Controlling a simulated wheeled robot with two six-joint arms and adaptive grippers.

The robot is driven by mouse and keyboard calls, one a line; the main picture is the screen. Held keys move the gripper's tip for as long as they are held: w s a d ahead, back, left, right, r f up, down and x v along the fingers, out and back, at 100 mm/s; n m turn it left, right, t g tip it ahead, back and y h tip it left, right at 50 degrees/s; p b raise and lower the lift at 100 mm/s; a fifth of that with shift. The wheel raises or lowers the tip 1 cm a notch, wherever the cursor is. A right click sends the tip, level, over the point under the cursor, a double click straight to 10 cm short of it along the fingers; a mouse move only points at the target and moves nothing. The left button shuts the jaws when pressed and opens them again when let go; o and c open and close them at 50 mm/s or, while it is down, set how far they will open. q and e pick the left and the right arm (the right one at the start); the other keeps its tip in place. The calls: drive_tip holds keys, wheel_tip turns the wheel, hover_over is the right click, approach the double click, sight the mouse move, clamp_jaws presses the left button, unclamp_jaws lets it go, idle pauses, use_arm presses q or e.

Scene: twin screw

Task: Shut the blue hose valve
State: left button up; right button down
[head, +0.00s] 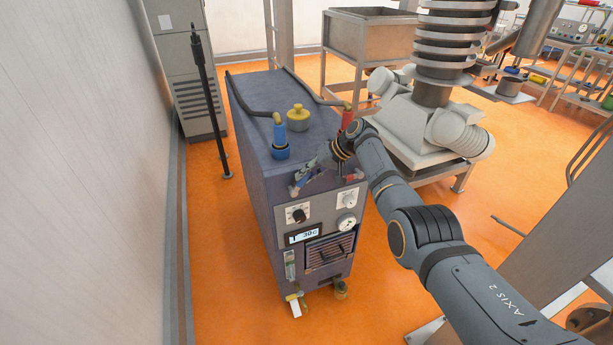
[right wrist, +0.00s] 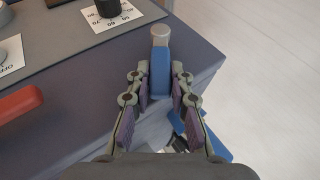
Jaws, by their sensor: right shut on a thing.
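The blue valve handle (right wrist: 160,76) is in the middle of the right wrist view, with a grey end (right wrist: 159,36) above it. My right gripper (right wrist: 160,92) is shut on it, one finger on each side. In the head view my right gripper (head: 308,175) reaches the front top edge of the dark machine from the right and partly hides the valve. A blue hose fitting (head: 280,138) stands upright on the machine top behind it. My left gripper is not in view.
The dark machine (head: 252,115) has a control panel (head: 318,206) with knobs and a display. A red handle (right wrist: 20,103) is left of my fingers in the wrist view. A red fitting (head: 347,119) and yellow cap (head: 298,115) stand on top.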

drive_tip(key=c, duration=1.2)
unclamp_jaws()
drive_tip(key=shift+f, duration=0.1)
drive_tip(key=v, duration=1.2)
drive_tip(key=shift+w, duration=0.1)
